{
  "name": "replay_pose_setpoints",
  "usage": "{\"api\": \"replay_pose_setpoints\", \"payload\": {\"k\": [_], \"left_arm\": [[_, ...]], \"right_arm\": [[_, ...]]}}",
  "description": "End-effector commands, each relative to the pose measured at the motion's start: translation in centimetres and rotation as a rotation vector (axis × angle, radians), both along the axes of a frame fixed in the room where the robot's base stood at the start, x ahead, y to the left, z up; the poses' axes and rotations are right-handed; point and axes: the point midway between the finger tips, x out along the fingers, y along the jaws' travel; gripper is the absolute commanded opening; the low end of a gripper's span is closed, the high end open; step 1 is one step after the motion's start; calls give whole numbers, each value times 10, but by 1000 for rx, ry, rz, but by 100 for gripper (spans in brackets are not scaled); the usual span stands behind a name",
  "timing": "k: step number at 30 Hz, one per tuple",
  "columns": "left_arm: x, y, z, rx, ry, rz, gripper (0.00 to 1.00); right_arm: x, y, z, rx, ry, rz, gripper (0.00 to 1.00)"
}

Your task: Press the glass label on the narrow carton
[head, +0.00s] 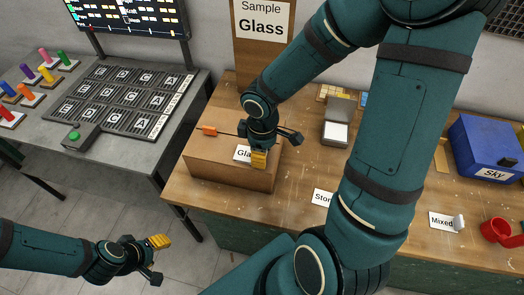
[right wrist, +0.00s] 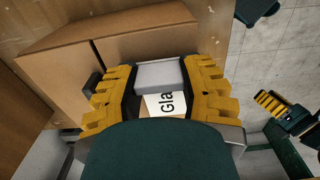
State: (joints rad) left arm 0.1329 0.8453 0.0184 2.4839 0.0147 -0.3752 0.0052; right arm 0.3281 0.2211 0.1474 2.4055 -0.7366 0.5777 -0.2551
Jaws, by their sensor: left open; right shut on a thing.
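The narrow brown carton (head: 215,172) sits at the left front of the wooden table. The white glass label (head: 242,154) is at the right part of its top, with its lettering partly covered by my right gripper. My right gripper (head: 258,158) points down over the carton and is shut on the label's pale grey tab. In the right wrist view, the tab (right wrist: 160,75) sits between the yellow fingers, with the label (right wrist: 164,106) below it. I cannot tell whether the label touches the carton. My left gripper (head: 158,252) is open and empty, off the table at the lower left.
A brown board with a "Sample Glass" sign (head: 262,22) stands behind the carton. A "Mixed" label (head: 440,221), a blue "Sky" box (head: 485,145) and a red ring (head: 495,231) are to the right.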

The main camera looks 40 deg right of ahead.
Motion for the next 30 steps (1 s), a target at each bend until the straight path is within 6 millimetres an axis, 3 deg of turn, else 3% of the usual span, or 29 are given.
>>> {"api": "replay_pose_setpoints", "payload": {"k": [25,26,27,28,30], "left_arm": [[0,0,-2,-1,-1,-1,52],[0,0,-2,-1,-1,-1,52],[0,0,-2,-1,-1,-1,52],[0,0,-2,-1,-1,-1,52],[0,0,-2,-1,-1,-1,52]], "right_arm": [[0,0,-3,0,0,0,23],[0,0,-3,0,0,0,50],[0,0,-3,0,0,0,64],[0,0,-3,0,0,0,72],[0,0,-3,0,0,0,72]]}}
